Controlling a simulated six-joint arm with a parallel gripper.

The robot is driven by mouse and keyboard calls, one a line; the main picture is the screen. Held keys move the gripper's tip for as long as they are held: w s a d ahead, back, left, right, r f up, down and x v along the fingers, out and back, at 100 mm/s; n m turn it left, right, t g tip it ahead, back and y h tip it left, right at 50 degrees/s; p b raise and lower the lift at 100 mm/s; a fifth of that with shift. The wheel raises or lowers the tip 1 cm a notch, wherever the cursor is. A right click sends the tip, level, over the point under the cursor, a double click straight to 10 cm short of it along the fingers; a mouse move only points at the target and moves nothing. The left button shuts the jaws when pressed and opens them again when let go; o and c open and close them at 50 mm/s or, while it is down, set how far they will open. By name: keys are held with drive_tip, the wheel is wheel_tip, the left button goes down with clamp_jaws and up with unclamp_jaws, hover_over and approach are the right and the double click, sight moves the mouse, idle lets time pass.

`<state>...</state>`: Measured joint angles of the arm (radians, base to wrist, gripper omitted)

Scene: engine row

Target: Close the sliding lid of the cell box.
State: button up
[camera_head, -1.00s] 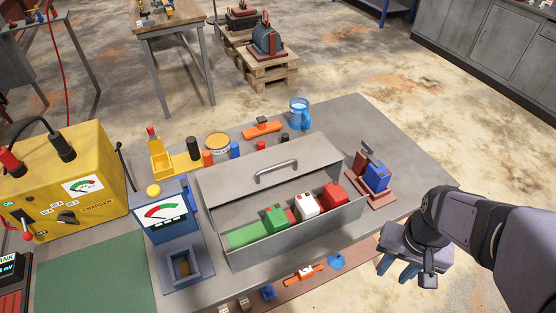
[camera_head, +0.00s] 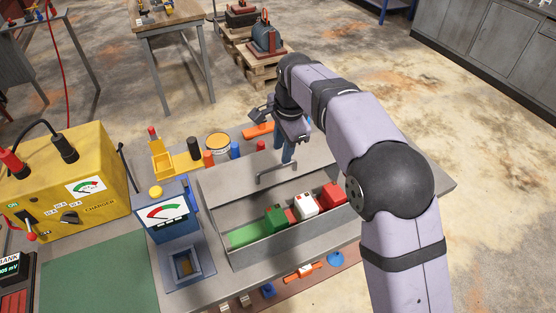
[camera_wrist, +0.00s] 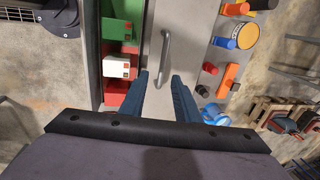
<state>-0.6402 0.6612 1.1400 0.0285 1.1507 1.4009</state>
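The grey cell box (camera_head: 300,239) stands on the bench with its front part uncovered. Its flat grey lid (camera_head: 228,186) covers the rear part, with a bar handle (camera_head: 277,172) on top. Green (camera_head: 274,216), white (camera_head: 307,203) and red (camera_head: 333,195) cells show in the opening. My gripper (camera_head: 287,158) points down just above the handle. In the wrist view my gripper (camera_wrist: 159,77) has its fingers apart and empty, with the lower end of the handle (camera_wrist: 165,58) between them in the picture. Whether the fingertips reach down around the bar is unclear.
A meter stand (camera_head: 165,218) and yellow charger (camera_head: 62,190) are left of the box. Behind it stand a yellow-topped tin (camera_head: 218,143), small coloured cylinders and an orange tool (camera_head: 257,130). A blue mug (camera_wrist: 214,113) shows in the wrist view. My arm hides the right bench.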

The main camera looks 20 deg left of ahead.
sight(277, 166)
drive_tip(key=shift+w+a+f+p, duration=0.15)
drive_tip(key=shift+a+f+p, duration=0.25)
drive_tip(key=shift+f, duration=0.8)
drive_tip(key=shift+w+a+f+p, duration=0.2)
drive_tip(key=shift+f+p, duration=0.3)
drive_tip(key=shift+f, duration=0.65)
drive_tip(key=shift+w+a+f+p, duration=0.2)
drive_tip(key=shift+f+p, duration=0.25)
drive_tip(key=shift+f, duration=0.75)
clamp_jaws()
